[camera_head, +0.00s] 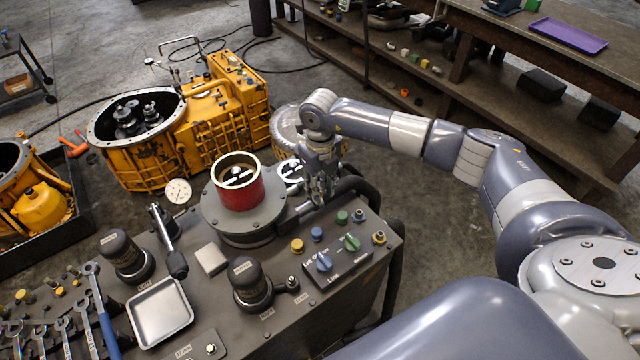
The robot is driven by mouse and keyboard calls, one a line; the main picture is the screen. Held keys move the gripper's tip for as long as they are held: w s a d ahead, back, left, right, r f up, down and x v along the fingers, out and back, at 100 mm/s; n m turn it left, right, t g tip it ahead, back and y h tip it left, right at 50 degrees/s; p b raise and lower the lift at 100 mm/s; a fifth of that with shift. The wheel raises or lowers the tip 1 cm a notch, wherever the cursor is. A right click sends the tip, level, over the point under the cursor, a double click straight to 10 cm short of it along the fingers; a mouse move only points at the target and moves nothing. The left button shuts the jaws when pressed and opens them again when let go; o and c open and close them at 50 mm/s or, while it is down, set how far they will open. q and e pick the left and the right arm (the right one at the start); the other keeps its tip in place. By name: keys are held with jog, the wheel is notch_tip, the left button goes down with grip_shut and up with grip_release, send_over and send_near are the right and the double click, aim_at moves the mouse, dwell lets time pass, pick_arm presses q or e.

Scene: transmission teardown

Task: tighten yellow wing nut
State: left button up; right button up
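No yellow wing nut is clear to me. A yellow round cap (297,245) sits at the left of a row on the dark bench top, and a small brass-yellow fitting (379,237) stands at the right end; their shapes are too small to tell. A blue wing-shaped knob (324,262) and a green one (351,242) sit on a labelled panel between them. My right gripper (322,193) points down near the bench's back edge, right of the red cylinder and behind the row. I cannot tell whether its fingers are open. My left gripper is not in view.
A red cylinder (239,190) stands on a round grey flange. Dark capped posts (252,282), a metal tray (160,312) and wrenches (103,310) take up the left and front. A dark hose (362,187) curves along the right edge. A yellow gearbox (205,115) stands behind.

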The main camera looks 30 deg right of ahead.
grip_shut()
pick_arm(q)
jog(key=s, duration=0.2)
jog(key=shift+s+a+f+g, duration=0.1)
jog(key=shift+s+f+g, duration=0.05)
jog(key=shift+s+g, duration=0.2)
